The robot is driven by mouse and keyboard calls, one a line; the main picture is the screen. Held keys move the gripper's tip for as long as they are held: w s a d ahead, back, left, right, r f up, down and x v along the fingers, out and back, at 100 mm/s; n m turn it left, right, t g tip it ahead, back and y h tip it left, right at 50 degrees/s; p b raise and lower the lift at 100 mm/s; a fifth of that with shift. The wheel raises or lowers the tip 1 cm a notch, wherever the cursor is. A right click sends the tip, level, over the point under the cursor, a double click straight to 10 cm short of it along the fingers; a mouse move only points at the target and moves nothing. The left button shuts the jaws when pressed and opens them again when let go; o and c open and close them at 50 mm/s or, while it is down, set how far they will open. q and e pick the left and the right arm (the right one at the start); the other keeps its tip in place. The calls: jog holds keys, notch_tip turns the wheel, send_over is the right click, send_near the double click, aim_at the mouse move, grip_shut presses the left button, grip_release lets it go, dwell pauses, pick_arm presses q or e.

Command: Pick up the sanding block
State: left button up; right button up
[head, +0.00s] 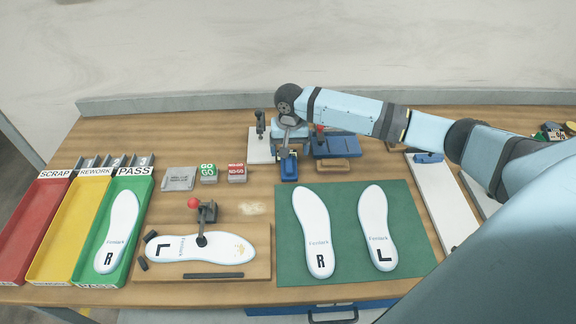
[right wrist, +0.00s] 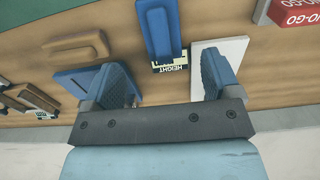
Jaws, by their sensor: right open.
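A brown rounded block (head: 332,165), which looks like the sanding block, lies on the workbench just above the green mat in the head view. It also shows at the upper left of the right wrist view (right wrist: 75,47). My right gripper (right wrist: 163,76) is open and empty, with its two fingers spread. In the head view the right gripper (head: 287,148) hangs above the back of the bench, left of the brown block and apart from it. A blue gauge (right wrist: 158,28) with a HEIGHT label is nearest the gap between the fingers. My left gripper is not in view.
A blue fixture (head: 335,146) stands behind the brown block, and a white-based stand (head: 259,150) is left of the gripper. The green mat (head: 342,215) holds two insoles. A clamped insole (head: 225,247) and red, yellow and green trays (head: 87,285) lie left.

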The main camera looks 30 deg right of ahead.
aim_at(289, 161)
jog(key=shift+f, duration=1.5)
jog(key=f, duration=0.5)
jog(key=shift+w+f, duration=0.1)
jog(key=shift+w, duration=0.1)
jog(key=c, duration=1.1)
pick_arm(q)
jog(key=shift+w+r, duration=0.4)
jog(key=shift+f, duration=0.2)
pick_arm(e)
notch_tip(289, 161, up, 20)
jog(key=shift+r, duration=0.1)
